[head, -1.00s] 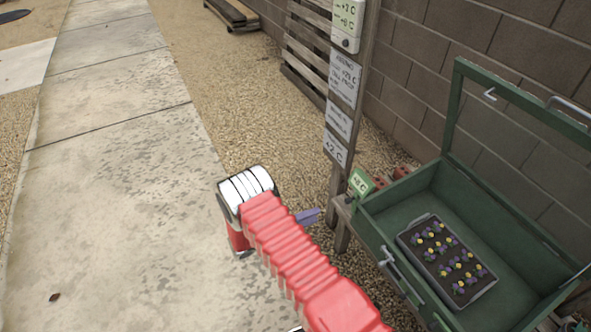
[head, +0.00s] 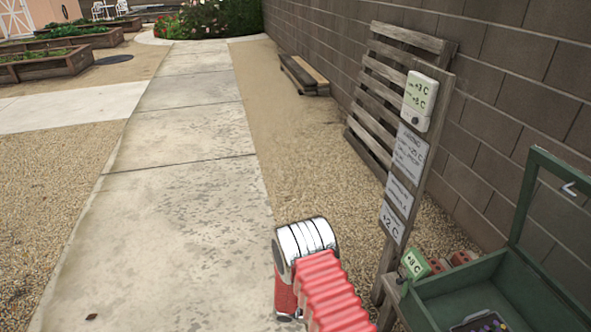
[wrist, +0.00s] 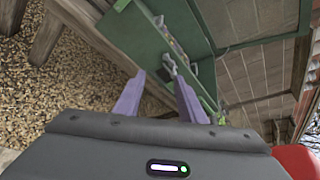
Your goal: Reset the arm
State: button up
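My red ribbed arm (head: 325,290) with its silver joint shows at the bottom of the head view, over the edge of the path. My gripper is not visible in the head view. In the wrist view my gripper (wrist: 159,98) has its two purple fingers apart, with nothing between them. Beyond the fingertips is the side of the green box (wrist: 160,50) with a metal latch. I cannot tell whether the fingers touch it.
The green box (head: 455,293) stands at the lower right with its lid up and part of a dark tray (head: 482,322) inside. A wooden signpost (head: 403,200) stands beside it. A pallet (head: 385,95) leans on the block wall.

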jog(key=s+a+r+m+t+y, duration=0.1)
jog(key=s+r+m+y, duration=0.3)
jog(key=r+m, duration=0.5)
jog(key=s+a+r+m+t+y, duration=0.2)
jog(key=s+r+m+y, duration=0.3)
jog(key=r, duration=1.5)
jog(key=s+a+r+m+t+y, duration=0.2)
jog(key=s+r+m+y, duration=0.3)
jog(key=s+r+m, duration=0.3)
notch_tip(320, 180, up, 8)
jog(key=m+t, duration=0.1)
jog(key=m, duration=0.3)
jog(key=shift+s+f+m+t, duration=0.2)
jog(key=shift+s+m+t, duration=0.1)
jog(key=shift+m, duration=0.1)
jog(key=shift+a, duration=0.1)
jog(key=shift+c, duration=0.7)
